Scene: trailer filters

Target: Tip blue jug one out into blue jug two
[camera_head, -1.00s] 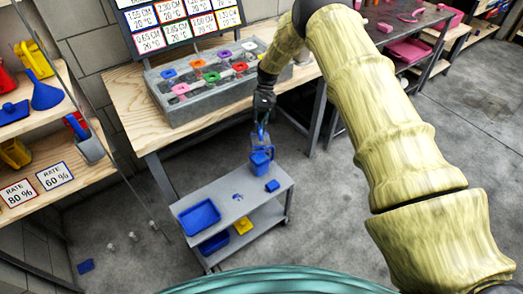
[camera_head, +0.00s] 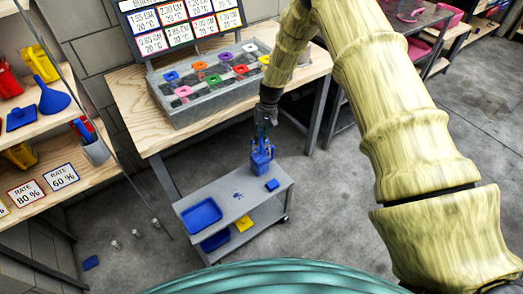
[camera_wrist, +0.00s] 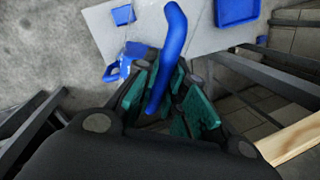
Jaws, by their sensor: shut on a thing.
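My gripper (camera_head: 264,137) reaches down over the right end of the grey cart and is shut on the blue handle of a jug. In the wrist view the curved blue handle (camera_wrist: 172,50) stands between the teal finger pads of my gripper (camera_wrist: 172,105). The held jug's body is mostly hidden in the wrist view. A second blue jug (camera_head: 261,163) is at the cart's back right, directly below my gripper. The two overlap in the head view, so I cannot tell whether they touch. The lower jug also shows in the wrist view (camera_wrist: 113,71), beyond the fingers.
The grey cart (camera_head: 225,188) carries a blue tray (camera_head: 201,215) at left and a small blue block (camera_head: 272,185) at right. Its lower shelf holds blue and yellow containers. A wooden bench (camera_head: 150,135) with a grey filter rack (camera_head: 205,95) stands behind. Shelves are at left.

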